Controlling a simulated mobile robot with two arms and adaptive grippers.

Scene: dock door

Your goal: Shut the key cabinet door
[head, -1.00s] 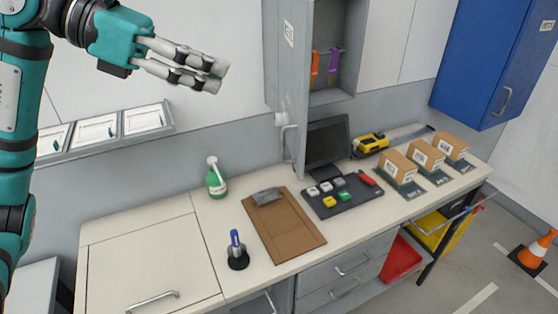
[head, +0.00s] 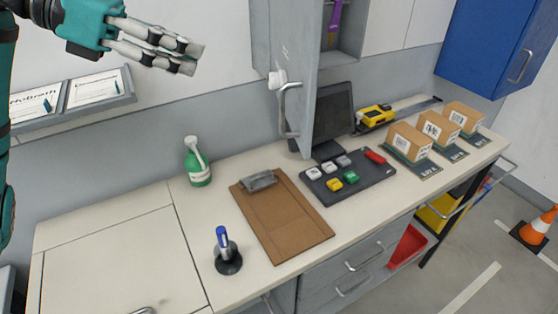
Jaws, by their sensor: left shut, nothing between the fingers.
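The grey key cabinet (head: 352,22) is on the wall at the top centre, and a purple tag (head: 335,17) hangs inside it. Its door (head: 305,75) stands open, swung out toward me, with a bar handle (head: 287,108) low on its edge. The top of the cabinet is cut off by the frame. My left gripper (head: 196,58) is shut and empty, in the air to the left of the door and well apart from it. My right gripper is not in view.
Below on the bench stand a green bottle (head: 197,165), a pen in a holder (head: 226,252), a clipboard (head: 285,225), a monitor (head: 333,115) and a key pad (head: 350,182). Boxes (head: 410,141) stand at the right. A blue cabinet (head: 490,45) hangs at the upper right.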

